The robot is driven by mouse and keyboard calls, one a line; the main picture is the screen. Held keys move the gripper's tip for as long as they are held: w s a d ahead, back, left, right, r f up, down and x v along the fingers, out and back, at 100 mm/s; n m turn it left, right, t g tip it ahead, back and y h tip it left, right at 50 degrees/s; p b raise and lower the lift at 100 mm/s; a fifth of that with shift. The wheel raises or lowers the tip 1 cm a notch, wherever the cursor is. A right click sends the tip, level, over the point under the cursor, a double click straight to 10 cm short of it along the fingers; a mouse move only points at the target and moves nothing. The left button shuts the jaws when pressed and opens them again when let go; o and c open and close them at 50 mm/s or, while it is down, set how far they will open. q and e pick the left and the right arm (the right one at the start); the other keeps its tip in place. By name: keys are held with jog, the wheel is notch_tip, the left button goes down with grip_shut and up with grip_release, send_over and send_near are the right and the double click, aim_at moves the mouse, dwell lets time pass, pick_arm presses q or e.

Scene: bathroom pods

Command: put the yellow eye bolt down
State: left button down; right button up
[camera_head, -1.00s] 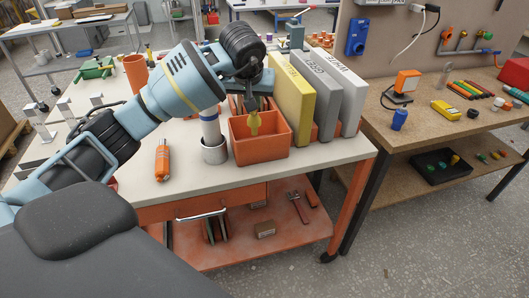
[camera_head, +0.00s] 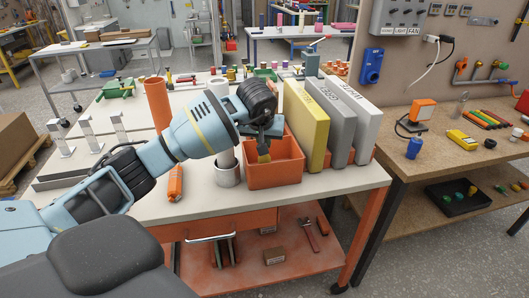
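My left gripper (camera_head: 263,147) comes in from the left and points down over the orange bin (camera_head: 275,177) on the white worktable. Its fingers appear shut on the small yellow eye bolt (camera_head: 264,156), which shows just below the fingertips. The bolt is at the left part of the bin's opening, seen against the bin's inside. I cannot tell whether it touches the bin; the bin's floor is hidden behind the front wall. My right gripper is not in view.
Yellow (camera_head: 307,122), grey and white upright binders stand close to the bin's right. A grey cup (camera_head: 227,176) with a white cylinder stands at its left. An orange bottle (camera_head: 176,184) lies farther left. The table's front edge is near the bin.

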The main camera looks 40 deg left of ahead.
pick_arm(q)
jog(key=shift+f, duration=1.85)
jog(key=shift+f, duration=0.2)
jog(key=c, duration=1.5)
grip_release()
jog(key=shift+s+r, duration=0.1)
jog(key=shift+r, duration=0.4)
jog(key=v, duration=1.1)
jog(key=shift+p, duration=0.4)
jog(key=shift+s+d+r, duration=0.1)
jog(key=shift+r, duration=0.05)
